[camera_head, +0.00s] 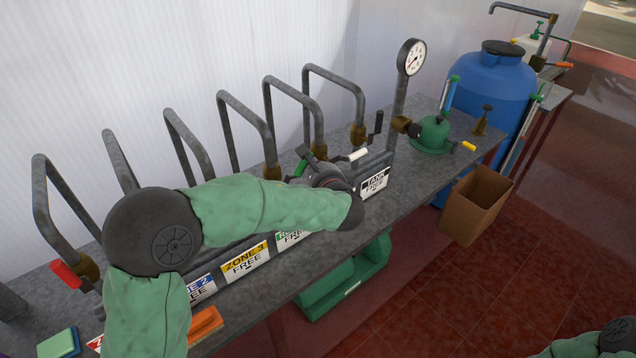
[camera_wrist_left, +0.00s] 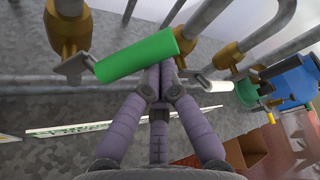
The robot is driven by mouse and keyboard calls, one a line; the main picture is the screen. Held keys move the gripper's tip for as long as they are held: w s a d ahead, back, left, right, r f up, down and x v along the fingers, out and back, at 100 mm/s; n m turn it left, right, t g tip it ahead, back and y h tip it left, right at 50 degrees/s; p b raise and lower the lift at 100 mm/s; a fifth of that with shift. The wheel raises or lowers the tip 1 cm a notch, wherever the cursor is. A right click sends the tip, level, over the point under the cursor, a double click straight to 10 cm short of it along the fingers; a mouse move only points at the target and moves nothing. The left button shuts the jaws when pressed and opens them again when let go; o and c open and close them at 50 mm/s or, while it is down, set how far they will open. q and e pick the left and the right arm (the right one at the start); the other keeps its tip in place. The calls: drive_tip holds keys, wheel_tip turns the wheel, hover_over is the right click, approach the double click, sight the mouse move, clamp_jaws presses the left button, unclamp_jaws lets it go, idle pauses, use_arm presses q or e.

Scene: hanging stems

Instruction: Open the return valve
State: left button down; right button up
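The green valve handle (camera_head: 300,168) is on the pipe row, behind my left gripper (camera_head: 322,174) in the head view. In the left wrist view the green handle (camera_wrist_left: 137,55) is tilted across the picture on a metal lever beside a brass valve body (camera_wrist_left: 70,28). My left gripper (camera_wrist_left: 160,85) has its fingers drawn together, with their tips at the handle and partly hidden by it. I cannot tell whether they touch it, and nothing shows between them. A partly covered green label (camera_head: 292,238) reads FREE. My right gripper is out of view.
A white handle (camera_head: 358,155) and the TANK label (camera_head: 374,183) are right of the green handle. A red handle (camera_head: 65,273) is at the far left. Bent grey pipes (camera_head: 245,115) line the bench's back. A gauge (camera_head: 411,57) and a blue barrel (camera_head: 490,90) stand to the right.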

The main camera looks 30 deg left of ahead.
sight(305, 163)
use_arm(q)
drive_tip(key=s+r+b, duration=0.1)
drive_tip(key=b, duration=0.1)
drive_tip(key=s+a+r+n+t+b, duration=0.1)
drive_tip(key=b, duration=0.2)
drive_tip(key=shift+s+a+b, duration=0.1)
drive_tip(key=shift+s+b, duration=0.25)
drive_tip(key=shift+s+a+r+b, duration=0.3)
drive_tip(key=shift+s+b, duration=0.15)
drive_tip(key=shift+s, duration=0.1)
drive_tip(key=shift+s+a+r+b, duration=0.15)
drive_tip(key=shift+s+r+b, duration=0.1)
drive_tip(key=shift+s+b, duration=0.25)
drive_tip(key=shift+s, duration=0.1)
